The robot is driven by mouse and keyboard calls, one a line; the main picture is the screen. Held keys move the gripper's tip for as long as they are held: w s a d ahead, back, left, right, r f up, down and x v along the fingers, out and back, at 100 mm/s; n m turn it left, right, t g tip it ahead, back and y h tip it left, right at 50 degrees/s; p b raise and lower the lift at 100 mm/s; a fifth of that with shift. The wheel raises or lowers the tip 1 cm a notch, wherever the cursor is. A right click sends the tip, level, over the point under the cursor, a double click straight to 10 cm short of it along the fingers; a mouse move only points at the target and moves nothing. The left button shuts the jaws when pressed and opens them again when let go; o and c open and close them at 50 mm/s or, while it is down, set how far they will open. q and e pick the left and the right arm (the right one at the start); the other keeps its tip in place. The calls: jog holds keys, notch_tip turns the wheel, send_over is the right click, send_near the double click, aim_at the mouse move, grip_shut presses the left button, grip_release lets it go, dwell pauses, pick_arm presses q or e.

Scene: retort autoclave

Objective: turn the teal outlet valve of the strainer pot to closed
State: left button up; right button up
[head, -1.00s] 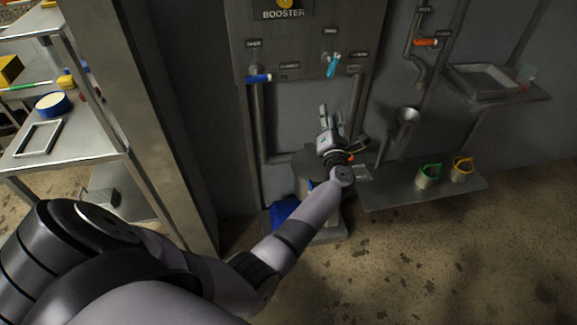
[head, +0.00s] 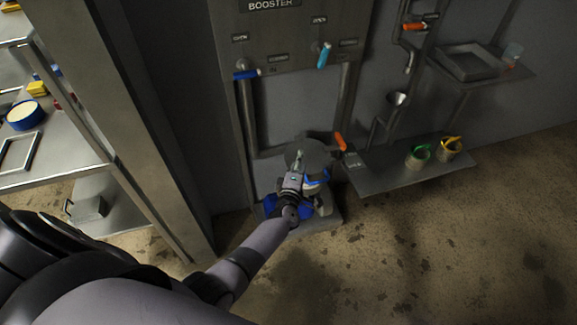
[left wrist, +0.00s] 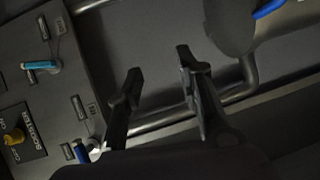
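The teal valve handle (head: 323,56) sits on the wall panel (head: 290,40) below the BOOSTER sign and hangs down at a slight tilt. It also shows in the left wrist view (left wrist: 40,66). A grey round-topped vessel (head: 308,152), possibly the strainer pot, stands low in front of the wall. My left gripper (head: 299,156) is over or in front of this vessel, well below the teal handle. In the left wrist view its fingers (left wrist: 158,72) are apart with nothing between them. My right gripper is not in view.
A blue handle (head: 246,74) lies level to the left on the panel. An orange handle (head: 340,141) sits right of the vessel. A low shelf (head: 380,177) holds green-handled (head: 418,157) and yellow-handled (head: 449,148) cups. A steel post (head: 110,120) stands left; floor at right is clear.

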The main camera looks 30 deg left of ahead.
pick_arm(q)
jog(key=shift+s+a+f+m+g+h, duration=0.1)
jog(key=shift+s+f+m+g+h, duration=0.1)
jog(key=shift+s+f+m, duration=0.25)
jog(key=shift+s+a+f+m+g+h, duration=0.1)
jog(key=shift+s+f+m+h, duration=0.15)
jog(key=shift+f, duration=0.4)
